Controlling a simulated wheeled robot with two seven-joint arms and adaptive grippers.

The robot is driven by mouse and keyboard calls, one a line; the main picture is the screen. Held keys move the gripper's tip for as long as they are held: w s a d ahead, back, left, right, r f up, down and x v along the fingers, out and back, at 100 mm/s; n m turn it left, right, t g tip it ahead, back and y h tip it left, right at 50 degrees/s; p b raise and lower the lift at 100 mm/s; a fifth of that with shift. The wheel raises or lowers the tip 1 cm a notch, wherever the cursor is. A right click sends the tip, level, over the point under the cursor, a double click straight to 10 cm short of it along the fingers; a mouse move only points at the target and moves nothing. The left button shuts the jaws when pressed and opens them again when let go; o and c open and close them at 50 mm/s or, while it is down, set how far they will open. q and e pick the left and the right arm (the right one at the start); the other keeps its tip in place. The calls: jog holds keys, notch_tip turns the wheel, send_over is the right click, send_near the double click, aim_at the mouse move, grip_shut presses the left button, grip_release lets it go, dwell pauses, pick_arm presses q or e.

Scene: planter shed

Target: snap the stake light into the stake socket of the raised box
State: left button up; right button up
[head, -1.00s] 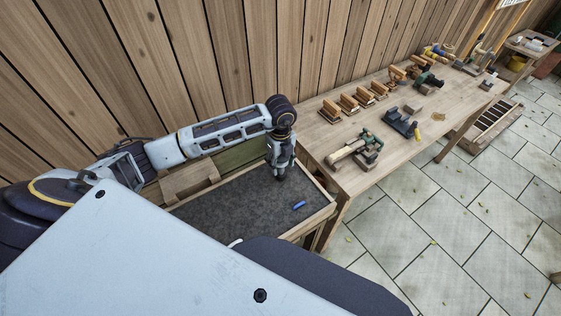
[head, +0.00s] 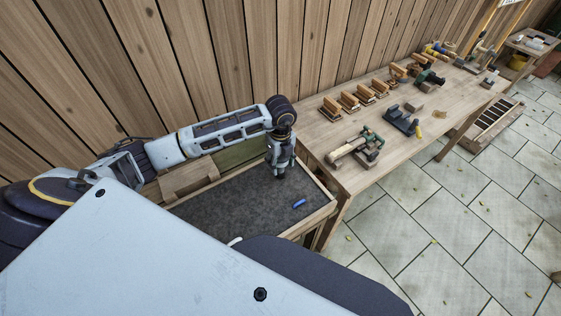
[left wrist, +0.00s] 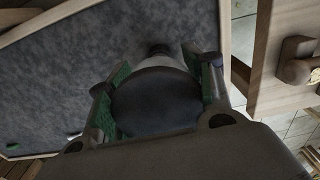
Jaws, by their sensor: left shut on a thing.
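My left gripper (head: 279,170) points down over the dark grey bed of the wooden-rimmed box (head: 325,193). In the left wrist view its green-padded fingers (left wrist: 158,70) are shut on a round dark-topped thing (left wrist: 155,102), seemingly the stake light, with a paler part beyond the top. In the head view the held thing is mostly hidden by the fingers. I cannot make out the stake socket in either view. I cannot tell whether the held thing touches the bed. My right gripper is not in view.
A small blue piece (head: 299,203) lies on the bed, right of the gripper. A wooden bench (head: 345,178) stands to the right, with a clamp-like tool (head: 357,148), several wooden-handled brushes (head: 349,101) and a dark holder (head: 402,121). A plank wall is behind.

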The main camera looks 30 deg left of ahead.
pick_arm(q)
jog(key=shift+f, duration=0.2)
jog(key=o, duration=1)
jog(key=shift+r, duration=6)
jog(key=shift+f, duration=0.1)
